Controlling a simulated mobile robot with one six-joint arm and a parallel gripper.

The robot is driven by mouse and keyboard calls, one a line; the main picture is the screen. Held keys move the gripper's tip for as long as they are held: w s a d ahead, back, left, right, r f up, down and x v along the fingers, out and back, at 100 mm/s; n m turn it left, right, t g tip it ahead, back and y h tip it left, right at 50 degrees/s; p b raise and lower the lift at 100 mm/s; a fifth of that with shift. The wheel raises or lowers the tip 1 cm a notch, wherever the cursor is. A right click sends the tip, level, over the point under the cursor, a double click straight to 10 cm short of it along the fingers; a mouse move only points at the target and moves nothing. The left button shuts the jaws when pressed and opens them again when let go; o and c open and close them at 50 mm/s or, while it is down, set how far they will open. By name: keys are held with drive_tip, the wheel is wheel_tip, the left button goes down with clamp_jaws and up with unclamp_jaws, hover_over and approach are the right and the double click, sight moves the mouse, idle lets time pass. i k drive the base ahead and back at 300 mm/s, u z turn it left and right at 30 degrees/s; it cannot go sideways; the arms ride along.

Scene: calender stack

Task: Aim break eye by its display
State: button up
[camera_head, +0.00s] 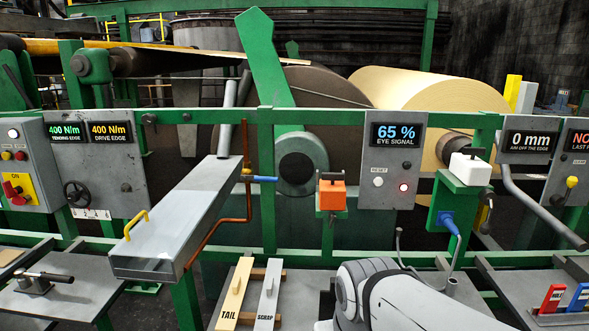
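The eye signal display (397,134) on a grey panel reads 65 % in blue. An orange box (331,195) with a dark handle sits on a green bracket left of that panel. A white box (469,168) with a black top lever sits on a green post to the right. I cannot tell for sure which box is the break eye. My gripper is not in view; only my pale arm shows at the bottom.
A long grey metal trough (180,215) with a yellow handle juts forward on the left. A green rail (235,117) spans the machine. Tail and scrap bars (266,298) lie at the bottom. A grey lever (543,210) slants at right. A large cream roll (430,95) stands behind.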

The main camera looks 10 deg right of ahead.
sight(333, 193)
drive_tip(key=i, duration=0.85)
drive_tip(key=z, duration=0.05)
